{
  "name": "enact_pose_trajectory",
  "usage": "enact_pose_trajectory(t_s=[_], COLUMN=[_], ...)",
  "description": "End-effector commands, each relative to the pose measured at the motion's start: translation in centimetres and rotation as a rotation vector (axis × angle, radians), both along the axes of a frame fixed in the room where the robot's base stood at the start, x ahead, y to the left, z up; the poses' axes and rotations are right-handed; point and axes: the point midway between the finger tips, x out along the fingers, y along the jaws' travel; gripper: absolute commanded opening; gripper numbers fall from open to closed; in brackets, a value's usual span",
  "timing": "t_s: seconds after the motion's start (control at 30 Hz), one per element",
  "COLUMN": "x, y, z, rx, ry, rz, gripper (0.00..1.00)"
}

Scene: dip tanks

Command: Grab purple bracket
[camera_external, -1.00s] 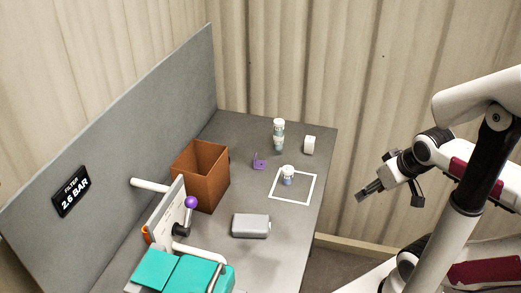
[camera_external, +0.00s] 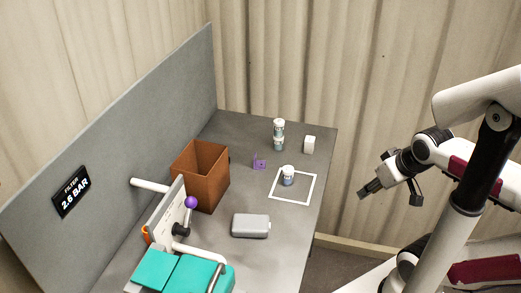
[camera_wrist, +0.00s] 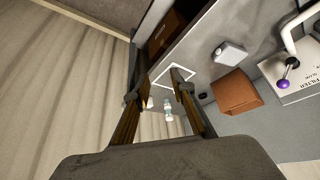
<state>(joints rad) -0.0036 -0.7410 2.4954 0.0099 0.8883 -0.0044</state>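The purple bracket (camera_external: 259,162) is a small angled piece on the grey table, between the brown bin and the stacked jars. I cannot pick it out clearly in the wrist view. My gripper (camera_external: 367,190) hangs in the air to the right of the table, well away from the bracket. In the wrist view my gripper (camera_wrist: 163,87) has its two fingers apart, with nothing held between them.
Left of the bracket stands an open brown bin (camera_external: 187,183). Two stacked jars (camera_external: 279,135) and a white block (camera_external: 309,145) stand behind it. A jar (camera_external: 288,176) stands inside a white square outline (camera_external: 292,202). A grey box (camera_external: 251,226) lies nearer the front.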

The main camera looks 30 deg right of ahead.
Motion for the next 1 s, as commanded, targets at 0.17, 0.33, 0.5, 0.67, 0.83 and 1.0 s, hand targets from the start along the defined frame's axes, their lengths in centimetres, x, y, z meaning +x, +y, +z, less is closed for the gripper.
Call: enact_pose_trajectory(t_s=[0.17, 0.33, 0.5, 0.67, 0.83, 1.0], x=[2.1, 5.8, 10.1, 14.1, 18.2, 22.3], y=[1.3, 3.4, 5.9, 8.0, 9.9, 11.6], z=[0.6, 1.8, 3.1, 4.1, 5.0, 5.5], rx=[0.033, 0.088, 0.150, 0.202, 0.249, 0.286], ry=[-0.030, -0.085, -0.153, -0.215, -0.280, -0.342], rz=[0.023, 0.055, 0.078, 0.085, 0.079, 0.059], gripper=[0.24, 0.24, 0.24, 0.24, 0.24, 0.24])
